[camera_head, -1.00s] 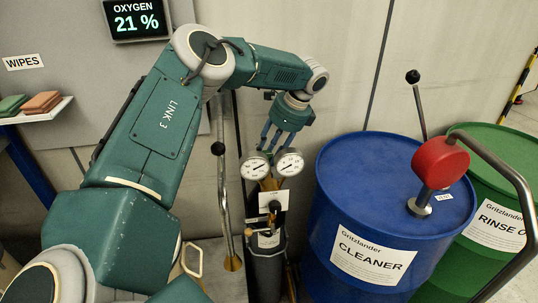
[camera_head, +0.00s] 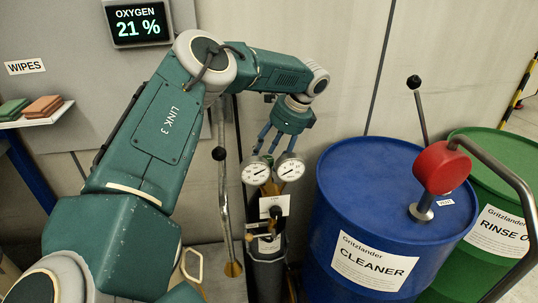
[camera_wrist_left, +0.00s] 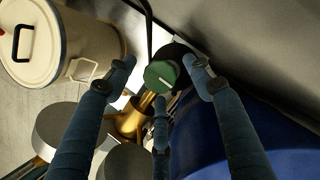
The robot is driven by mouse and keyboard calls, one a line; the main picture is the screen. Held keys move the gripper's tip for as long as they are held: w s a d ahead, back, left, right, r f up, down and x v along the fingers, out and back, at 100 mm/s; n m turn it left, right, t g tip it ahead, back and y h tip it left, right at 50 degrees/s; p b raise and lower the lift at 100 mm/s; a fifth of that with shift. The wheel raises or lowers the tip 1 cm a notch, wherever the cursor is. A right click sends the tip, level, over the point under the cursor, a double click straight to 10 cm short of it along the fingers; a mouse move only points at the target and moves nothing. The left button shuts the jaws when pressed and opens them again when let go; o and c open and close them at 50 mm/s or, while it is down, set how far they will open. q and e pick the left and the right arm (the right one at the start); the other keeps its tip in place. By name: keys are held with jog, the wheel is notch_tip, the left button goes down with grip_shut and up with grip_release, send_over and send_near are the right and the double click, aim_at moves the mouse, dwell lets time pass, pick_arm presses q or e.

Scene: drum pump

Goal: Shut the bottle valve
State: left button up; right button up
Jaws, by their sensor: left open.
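A dark gas bottle (camera_head: 266,272) stands upright left of the blue drum, with brass fittings and two white round gauges (camera_head: 256,171) (camera_head: 290,169) at its top. The green round valve knob (camera_wrist_left: 160,76) with a pale line across it shows in the left wrist view, between my fingers. In the head view my fingers and the gauges mostly hide it. My left gripper (camera_head: 268,144) is above and just behind the gauges, pointing down; it also shows in the left wrist view (camera_wrist_left: 160,66). Its three fingers are spread around the knob, apparently not closed on it. My right gripper is not in view.
A blue drum (camera_head: 390,170) labelled CLEANER, with a red pump (camera_head: 440,167), stands close right of the bottle; a green drum (camera_head: 510,155) is beyond. A lidded cream bin (camera_wrist_left: 60,45) shows in the left wrist view. A wall is behind the bottle.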

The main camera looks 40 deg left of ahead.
pick_arm(q)
jog(key=v, duration=0.7)
jog(key=shift+r, duration=0.2)
